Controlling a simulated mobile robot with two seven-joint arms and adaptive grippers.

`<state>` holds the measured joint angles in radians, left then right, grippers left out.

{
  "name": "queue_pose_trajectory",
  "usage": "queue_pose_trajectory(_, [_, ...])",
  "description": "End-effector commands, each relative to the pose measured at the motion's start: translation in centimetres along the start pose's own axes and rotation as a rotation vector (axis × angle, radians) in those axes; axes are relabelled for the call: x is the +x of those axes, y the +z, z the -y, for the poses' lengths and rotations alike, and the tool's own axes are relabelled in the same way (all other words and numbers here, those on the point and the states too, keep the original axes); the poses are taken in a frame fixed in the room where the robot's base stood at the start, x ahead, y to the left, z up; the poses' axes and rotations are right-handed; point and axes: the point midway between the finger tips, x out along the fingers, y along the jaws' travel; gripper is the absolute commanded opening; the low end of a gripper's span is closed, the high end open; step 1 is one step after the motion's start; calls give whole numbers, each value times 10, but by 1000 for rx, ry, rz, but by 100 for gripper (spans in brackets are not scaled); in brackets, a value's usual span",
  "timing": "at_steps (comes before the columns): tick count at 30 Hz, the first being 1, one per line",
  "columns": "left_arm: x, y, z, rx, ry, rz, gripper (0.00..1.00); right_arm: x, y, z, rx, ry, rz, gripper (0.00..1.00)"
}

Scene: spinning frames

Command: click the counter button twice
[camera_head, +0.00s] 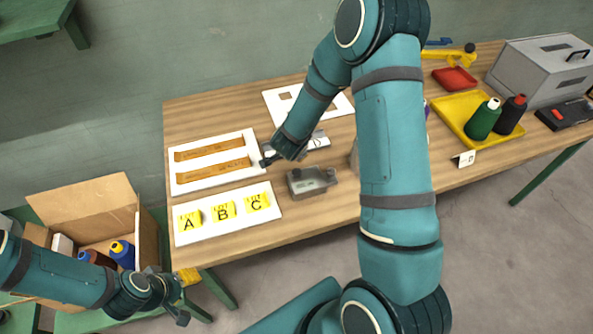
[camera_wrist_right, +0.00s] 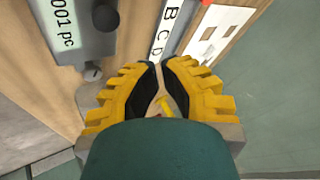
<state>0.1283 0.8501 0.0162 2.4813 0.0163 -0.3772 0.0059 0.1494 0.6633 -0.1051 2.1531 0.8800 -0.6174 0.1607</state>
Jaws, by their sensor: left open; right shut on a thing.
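My left gripper (camera_head: 172,300) is open and empty, beside the table.
A white card with A, B, C labels (camera_head: 268,212) and a board with orange strips (camera_head: 240,173) lie left. A yellow tray (camera_head: 452,108) with green and black spools stands right. An open box (camera_head: 75,190) is lower left.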

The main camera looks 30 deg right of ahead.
Motion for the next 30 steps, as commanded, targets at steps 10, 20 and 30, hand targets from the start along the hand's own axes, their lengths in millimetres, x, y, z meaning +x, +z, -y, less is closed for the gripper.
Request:
queue_pose_trajectory(10, [0,0,0,0,0,0,48,0,0,0,0,0,0,0])
queue_pose_trajectory(20, [-1,0,0,0,0,0,48,2,1,2,-23,-26,28,0])
queue_pose_trajectory(30, [-4,-1,-1,0,4,-1,48,-1,11,19,-219,-231,219,0])
